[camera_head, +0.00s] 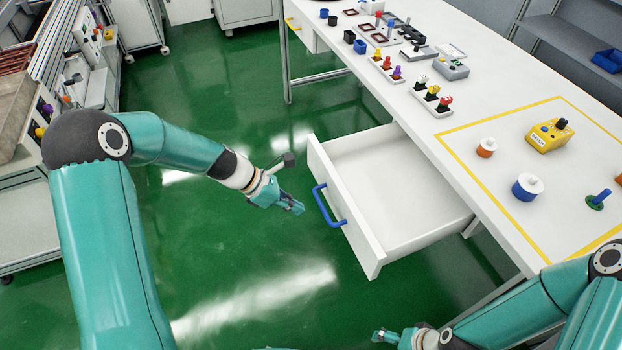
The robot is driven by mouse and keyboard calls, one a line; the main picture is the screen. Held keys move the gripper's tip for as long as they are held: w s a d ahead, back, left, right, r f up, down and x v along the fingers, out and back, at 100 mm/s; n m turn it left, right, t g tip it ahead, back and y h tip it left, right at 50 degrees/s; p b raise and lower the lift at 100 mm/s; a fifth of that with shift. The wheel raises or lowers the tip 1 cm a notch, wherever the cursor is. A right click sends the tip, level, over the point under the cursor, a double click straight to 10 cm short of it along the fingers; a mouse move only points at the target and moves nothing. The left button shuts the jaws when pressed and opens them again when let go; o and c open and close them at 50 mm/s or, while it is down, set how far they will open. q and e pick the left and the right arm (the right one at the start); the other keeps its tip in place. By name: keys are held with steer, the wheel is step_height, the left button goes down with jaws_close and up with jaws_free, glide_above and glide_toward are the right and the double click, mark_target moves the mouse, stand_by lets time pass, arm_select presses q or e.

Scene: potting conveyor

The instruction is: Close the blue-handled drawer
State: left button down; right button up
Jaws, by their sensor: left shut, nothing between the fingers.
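The drawer (335,214) with the blue handle (328,207) is pulled well out from under the white table. Its inside looks empty. My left gripper (298,208) is shut and empty, just left of the blue handle in the picture. A small gap seems to separate its fingertips from the handle. My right gripper (381,336) is low at the bottom edge, in front of the drawer and apart from it. It is too small to tell whether its fingers are open or shut.
The white table (480,125) carries several knobs, connectors, a yellow box (549,136) and a yellow-taped area. A second drawer with a yellow handle (292,23) is at the far end. A conveyor and carts stand at left. Green floor (235,250) left of the drawer is clear.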

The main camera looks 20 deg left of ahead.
arm_select(q)
steer(key=w+a+r+n+t+y+b, duration=0.1)
steer(key=w+a+r+t, duration=0.2)
steer(key=w+a+r, duration=0.4)
glide_toward(319, 177)
step_height(319, 177, down, 4)
steer(key=w+d, duration=0.1)
steer(key=d, duration=0.1)
steer(key=shift+w+d, duration=0.4)
steer(key=shift+w+d+n, duration=0.3)
steer(key=shift+w+d, duration=0.05)
steer(key=shift+d, duration=0.05)
arm_select(e)
steer(key=shift+f, duration=0.75)
arm_select(q)
steer(key=shift+w, duration=0.1)
